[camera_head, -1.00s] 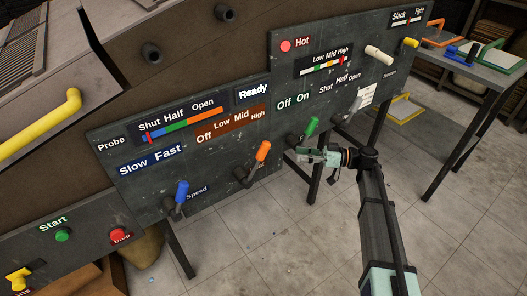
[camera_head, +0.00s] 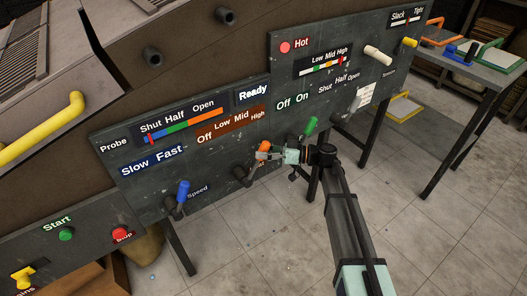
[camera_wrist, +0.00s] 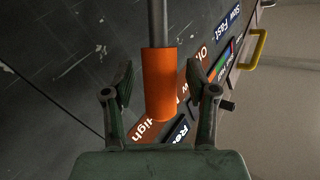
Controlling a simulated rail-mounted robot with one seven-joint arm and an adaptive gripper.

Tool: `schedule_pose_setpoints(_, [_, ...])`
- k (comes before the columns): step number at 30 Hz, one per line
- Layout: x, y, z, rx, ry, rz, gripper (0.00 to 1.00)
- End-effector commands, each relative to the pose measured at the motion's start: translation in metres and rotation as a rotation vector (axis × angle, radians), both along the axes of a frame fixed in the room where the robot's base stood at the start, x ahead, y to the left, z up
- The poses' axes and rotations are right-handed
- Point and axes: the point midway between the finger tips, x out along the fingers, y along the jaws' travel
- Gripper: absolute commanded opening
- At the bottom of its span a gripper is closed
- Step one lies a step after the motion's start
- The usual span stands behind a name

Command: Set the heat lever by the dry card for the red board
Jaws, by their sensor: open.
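The orange-handled heat lever (camera_head: 244,174) is on the dark panel below the brown "Off Low Mid High" label (camera_head: 230,125). My gripper (camera_head: 264,152) is at the orange handle and partly hides it in the head view. In the wrist view the orange handle (camera_wrist: 160,85) lies between the two open fingers of my gripper (camera_wrist: 160,95), with a gap on each side. The lever leans toward the Mid and High end of its label. A pale card (camera_head: 366,95) with unreadable writing is on the right panel. The red board is not clearly identifiable; an orange-red board (camera_head: 440,33) lies on the right table.
The green lever (camera_head: 311,126) stands just right of my gripper. The blue speed lever (camera_head: 183,190) is to the left. Start (camera_head: 66,234) and stop (camera_head: 119,234) buttons are at lower left. Open floor lies in front of the panel.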

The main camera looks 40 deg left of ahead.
Motion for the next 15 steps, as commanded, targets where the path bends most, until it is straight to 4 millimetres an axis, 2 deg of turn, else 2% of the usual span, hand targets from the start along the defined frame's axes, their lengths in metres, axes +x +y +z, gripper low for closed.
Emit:
schedule_pose_setpoints(4, [0.0000,0.0000,-0.0001,0.000,0.000,0.000,0.57])
schedule_pose_setpoints(5, [0.0000,-0.0001,-0.0001,0.000,0.000,0.000,0.54])
schedule_pose_setpoints(9, [0.0000,-0.0001,-0.0001,0.000,0.000,0.000,0.04])
schedule_pose_setpoints(10, [0.0000,-0.0001,-0.0001,0.000,0.000,0.000,0.00])
schedule_pose_setpoints(15, [-0.0005,0.0001,-0.0002,-0.001,-0.002,0.001,0.00])
